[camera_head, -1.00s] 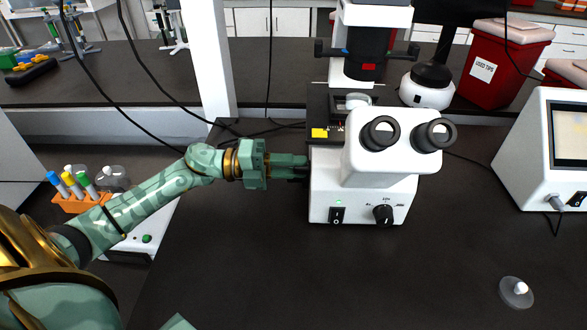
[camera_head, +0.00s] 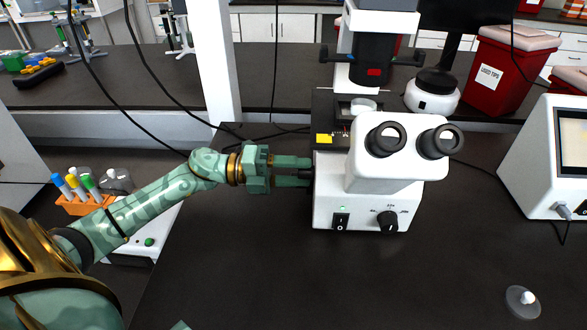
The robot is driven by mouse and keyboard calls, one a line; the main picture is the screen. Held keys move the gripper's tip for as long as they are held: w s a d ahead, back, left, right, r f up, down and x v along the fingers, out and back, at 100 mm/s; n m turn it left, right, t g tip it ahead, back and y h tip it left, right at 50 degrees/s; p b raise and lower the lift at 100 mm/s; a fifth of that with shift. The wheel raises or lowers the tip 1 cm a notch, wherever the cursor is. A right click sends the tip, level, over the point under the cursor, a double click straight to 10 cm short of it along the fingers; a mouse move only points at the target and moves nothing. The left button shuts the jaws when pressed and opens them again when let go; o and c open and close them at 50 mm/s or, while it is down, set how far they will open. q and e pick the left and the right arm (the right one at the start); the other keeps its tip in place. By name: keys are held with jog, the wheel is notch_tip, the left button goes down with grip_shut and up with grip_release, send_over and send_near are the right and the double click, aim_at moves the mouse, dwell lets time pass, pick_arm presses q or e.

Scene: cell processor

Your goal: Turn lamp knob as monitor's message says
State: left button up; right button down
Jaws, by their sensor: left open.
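A white microscope (camera_head: 368,180) with two black eyepieces stands on the dark bench. A black dial (camera_head: 388,221) with small markings is on its front, beside a black switch (camera_head: 341,221) and a green light. My left gripper (camera_head: 307,172) is open at the microscope's left side. Its two fingers point right, one above the other, with a small dark part, perhaps a knob, between their tips; I cannot tell whether they touch it. A white device with a pale screen (camera_head: 573,140) is cut off at the right; I can read no message.
A clear disc with a white knob (camera_head: 522,300) lies at the front right. An orange rack (camera_head: 84,203) of colored tubes stands at the left. A red bin (camera_head: 497,75) is behind. Black cables hang at the left.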

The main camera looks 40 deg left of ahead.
pick_arm(q)
jog(key=v, duration=1.6)
jog(key=shift+s+a, duration=0.1)
jog(key=shift+s, duration=0.05)
dwell(1.6)
